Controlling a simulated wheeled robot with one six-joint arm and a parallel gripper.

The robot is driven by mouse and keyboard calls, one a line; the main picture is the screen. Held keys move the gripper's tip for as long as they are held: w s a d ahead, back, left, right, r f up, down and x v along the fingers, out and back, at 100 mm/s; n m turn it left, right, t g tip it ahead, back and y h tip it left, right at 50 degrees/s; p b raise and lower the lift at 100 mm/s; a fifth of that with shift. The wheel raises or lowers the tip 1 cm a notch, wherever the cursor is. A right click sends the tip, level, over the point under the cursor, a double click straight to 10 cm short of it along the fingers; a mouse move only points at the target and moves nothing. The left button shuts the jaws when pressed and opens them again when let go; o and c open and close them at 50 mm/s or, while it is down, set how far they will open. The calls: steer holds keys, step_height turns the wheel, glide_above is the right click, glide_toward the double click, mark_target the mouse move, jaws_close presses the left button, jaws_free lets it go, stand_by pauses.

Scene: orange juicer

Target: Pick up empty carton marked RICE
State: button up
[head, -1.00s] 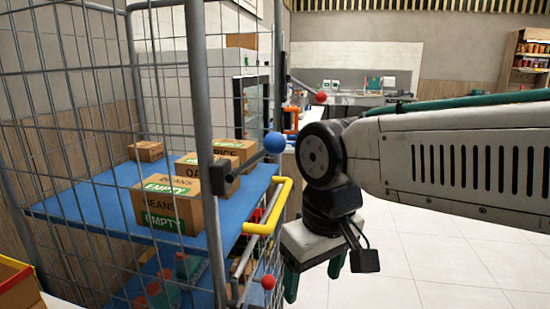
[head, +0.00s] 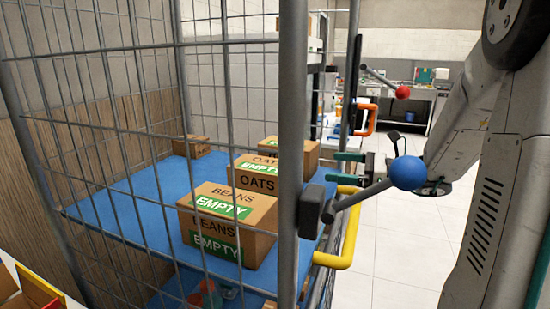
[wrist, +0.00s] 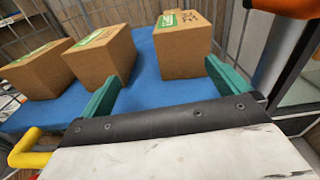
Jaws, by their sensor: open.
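Several cartons stand on the blue shelf (head: 120,222) inside a wire cage. The rearmost of the right-hand row, the RICE carton (head: 303,152), is partly hidden behind the OATS carton (head: 258,178) and a cage post; its lettering is hard to read now. In the wrist view the RICE carton (wrist: 183,52) is at upper right, brown with a green label on top, just beyond the fingers. The OATS carton (wrist: 103,58) is to its left. My gripper (head: 338,167) is open and empty at the cage's right side, its green fingers (wrist: 163,80) pointing at the shelf.
The BEANS carton (head: 228,222) is nearest, with green EMPTY labels. A small carton (head: 190,146) sits at the far left. A yellow handle (head: 340,245), a blue-knobbed lever (head: 408,173) and an orange handle (head: 366,120) stand close around my gripper.

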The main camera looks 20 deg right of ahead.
mark_target(314, 158)
steer(key=shift+m+t+h, duration=0.3)
steer(key=shift+m+t, duration=0.3)
steer(key=shift+m, duration=0.1)
steer(key=w+a, duration=0.1)
steer(key=w, duration=0.4)
steer(key=w+a, duration=0.1)
steer(key=w, duration=0.2)
steer(key=shift+a, duration=0.35)
steer(key=shift+s, duration=0.1)
steer(key=c, duration=1)
